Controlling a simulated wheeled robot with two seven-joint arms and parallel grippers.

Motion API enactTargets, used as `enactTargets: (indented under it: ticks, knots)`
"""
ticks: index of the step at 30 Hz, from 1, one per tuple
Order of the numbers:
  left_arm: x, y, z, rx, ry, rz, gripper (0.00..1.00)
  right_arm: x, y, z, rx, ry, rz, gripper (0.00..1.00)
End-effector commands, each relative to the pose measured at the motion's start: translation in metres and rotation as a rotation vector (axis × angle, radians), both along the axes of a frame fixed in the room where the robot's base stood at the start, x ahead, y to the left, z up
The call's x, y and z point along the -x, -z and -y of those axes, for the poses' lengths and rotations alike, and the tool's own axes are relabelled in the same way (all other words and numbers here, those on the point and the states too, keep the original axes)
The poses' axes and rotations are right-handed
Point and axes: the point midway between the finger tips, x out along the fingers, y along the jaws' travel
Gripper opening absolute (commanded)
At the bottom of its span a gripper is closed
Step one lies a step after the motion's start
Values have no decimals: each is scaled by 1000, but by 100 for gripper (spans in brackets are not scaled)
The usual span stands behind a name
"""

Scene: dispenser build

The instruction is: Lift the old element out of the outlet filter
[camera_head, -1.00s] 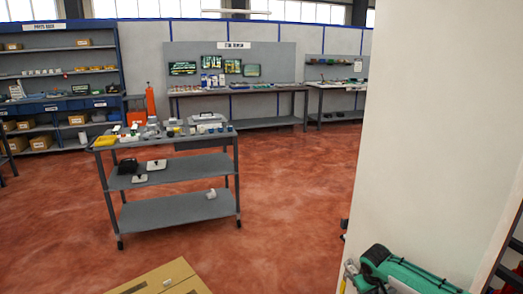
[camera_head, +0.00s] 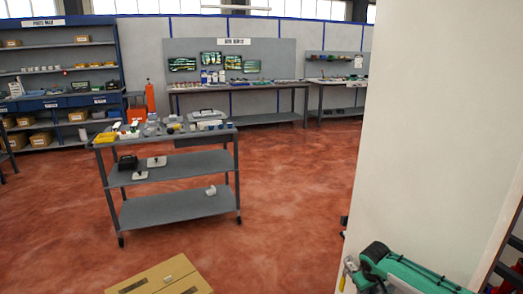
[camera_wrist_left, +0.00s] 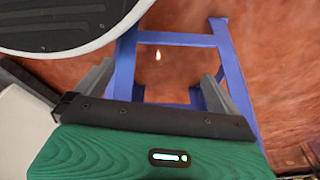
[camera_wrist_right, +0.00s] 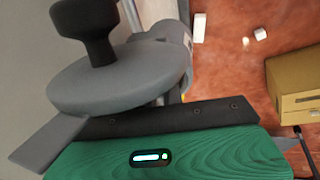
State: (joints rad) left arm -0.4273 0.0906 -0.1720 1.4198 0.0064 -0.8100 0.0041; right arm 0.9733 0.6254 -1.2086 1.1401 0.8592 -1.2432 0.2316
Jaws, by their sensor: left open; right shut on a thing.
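In the right wrist view, a grey round disc (camera_wrist_right: 125,78) with a black knob (camera_wrist_right: 88,22) lies close in front of my right gripper (camera_wrist_right: 165,135), which is shut on it; the contact is partly hidden. A grey cylinder (camera_wrist_right: 172,36) shows behind the disc. I cannot pick out the outlet filter or its old element for certain. In the head view my right gripper's green body (camera_head: 410,273) is at the lower right, its tips unclear. My left gripper (camera_wrist_left: 155,88) is open and empty in the left wrist view; it is outside the head view.
A grey cart (camera_head: 170,168) holding many small parts stands at centre left on red floor. A cardboard box (camera_head: 150,280) is at the bottom. A pale wall (camera_head: 440,120) rises close on the right. A blue frame (camera_wrist_left: 178,39) lies beyond my left fingers.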

Motion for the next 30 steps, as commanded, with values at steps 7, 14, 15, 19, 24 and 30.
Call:
enactTargets:
  ticks: [7, 14, 15, 19, 24, 30]
  knots:
    - [9, 11, -3, -3, 3, -1, 100, 0, -6, 1, 2, 1, 1, 0]
    - [18, 22, -6, -6, 5, -3, 100, -1, -12, 2, 3, 2, 4, 0]
    - [18, 23, -6, -5, 5, -1, 100, -1, -12, 2, 3, 2, 4, 0]
    - [19, 28, -8, -7, 7, 3, 100, -2, -15, 2, 2, 2, 4, 0]
    - [25, 35, -11, -9, 7, 4, 100, -2, -18, 2, 2, 2, 4, 0]
    - [40, 44, -15, -13, 10, -7, 100, -2, -22, 2, 2, 2, 5, 0]
